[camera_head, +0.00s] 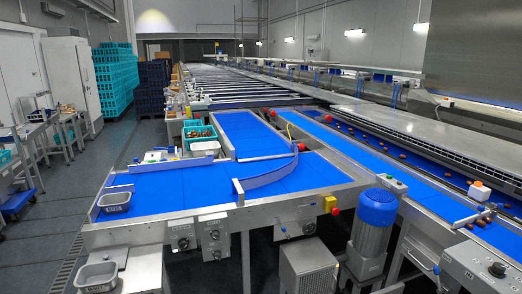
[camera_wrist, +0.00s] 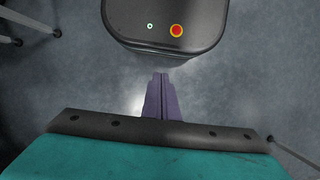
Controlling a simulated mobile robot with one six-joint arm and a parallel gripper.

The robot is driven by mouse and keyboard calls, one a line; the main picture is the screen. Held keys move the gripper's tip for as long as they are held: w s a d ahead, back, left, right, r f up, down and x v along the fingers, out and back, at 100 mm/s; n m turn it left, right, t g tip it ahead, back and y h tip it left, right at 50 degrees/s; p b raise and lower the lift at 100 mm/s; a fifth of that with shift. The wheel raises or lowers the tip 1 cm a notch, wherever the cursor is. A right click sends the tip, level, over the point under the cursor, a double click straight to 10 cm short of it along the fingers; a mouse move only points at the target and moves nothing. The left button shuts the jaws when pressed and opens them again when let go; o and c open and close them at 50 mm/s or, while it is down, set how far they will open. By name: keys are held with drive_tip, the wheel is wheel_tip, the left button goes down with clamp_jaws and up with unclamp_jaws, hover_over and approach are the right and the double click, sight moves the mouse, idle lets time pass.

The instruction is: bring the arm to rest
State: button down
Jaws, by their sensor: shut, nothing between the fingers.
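My gripper (camera_wrist: 160,76) shows in the wrist view with its purple fingers together and nothing between them. It hangs over grey floor, clear of the conveyors. A dark rounded body with a red and yellow button lies just beyond the fingertips in that view; it looks like my own base. My arm and gripper do not show in the head view.
A blue conveyor (camera_head: 160,190) with a curved blue guide (camera_head: 268,180) fills the middle of the head view. A grey tray (camera_head: 115,201) sits on its left end and another grey tray (camera_head: 97,276) stands lower left. A blue motor (camera_head: 375,220) stands at right. Open floor (camera_head: 50,225) lies left.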

drive_tip(key=s+f+g+b, duration=0.1)
drive_tip(key=s+f+g, duration=0.1)
drive_tip(key=s+f, duration=0.4)
drive_tip(key=s, duration=0.3)
idle(0.9)
